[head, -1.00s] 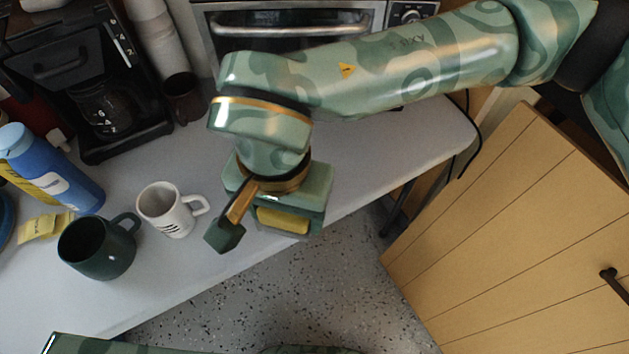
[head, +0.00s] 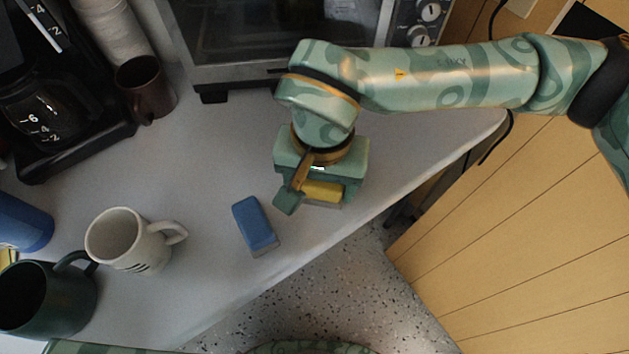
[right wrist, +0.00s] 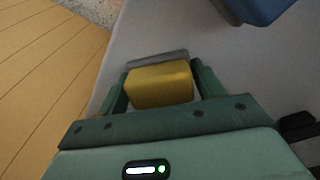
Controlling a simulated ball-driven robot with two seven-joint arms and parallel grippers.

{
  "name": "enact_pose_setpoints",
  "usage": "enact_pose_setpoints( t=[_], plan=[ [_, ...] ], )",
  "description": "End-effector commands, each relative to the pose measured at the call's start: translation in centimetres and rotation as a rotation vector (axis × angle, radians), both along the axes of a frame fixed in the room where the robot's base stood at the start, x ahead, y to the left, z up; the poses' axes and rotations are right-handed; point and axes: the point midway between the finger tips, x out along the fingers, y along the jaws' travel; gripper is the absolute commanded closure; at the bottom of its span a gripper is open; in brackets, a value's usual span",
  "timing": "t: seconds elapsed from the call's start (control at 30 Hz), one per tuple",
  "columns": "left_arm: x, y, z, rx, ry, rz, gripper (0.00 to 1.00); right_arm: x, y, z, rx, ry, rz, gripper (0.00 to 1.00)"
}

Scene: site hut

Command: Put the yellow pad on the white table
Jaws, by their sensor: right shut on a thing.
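The yellow pad (head: 322,191) is between the fingers of my right gripper (head: 311,196), which is shut on it. In the right wrist view the yellow pad (right wrist: 160,84) sits between both fingers, with a grey layer along its far side. The white table (head: 215,290) lies under and around the gripper, which is near the table's front edge. I cannot tell whether the pad touches the tabletop. My left gripper is not in view.
A blue pad (head: 254,224) lies on the table just left of my right gripper. A white mug (head: 122,240), a dark green mug (head: 45,298), a brown mug (head: 146,88) and a coffee maker (head: 60,100) stand farther left. An oven (head: 270,45) is behind. Table around the blue pad is clear.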

Motion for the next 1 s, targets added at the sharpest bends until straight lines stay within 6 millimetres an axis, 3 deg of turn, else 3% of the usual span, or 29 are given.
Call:
enact_pose_setpoints(
  t=[0.17, 0.2, 0.27, 0.63, 1.0],
  plan=[
    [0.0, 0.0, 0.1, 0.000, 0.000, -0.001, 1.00, 0.1, 0.0, 0.0, 0.002, -0.003, 0.002, 0.57],
    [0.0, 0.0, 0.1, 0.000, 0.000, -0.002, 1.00, 0.1, 0.0, 0.0, 0.001, -0.003, 0.002, 0.27],
    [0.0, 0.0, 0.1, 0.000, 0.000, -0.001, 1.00, 0.0, 0.0, 0.0, 0.001, -0.002, 0.001, 0.11],
    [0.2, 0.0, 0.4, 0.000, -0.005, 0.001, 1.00, 0.0, 0.0, 0.9, 0.000, -0.005, 0.001, 0.11],
    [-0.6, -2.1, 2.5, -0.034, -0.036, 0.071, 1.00, 0.1, 0.0, 9.2, 0.000, -0.012, 0.002, 0.11]
  ],
)
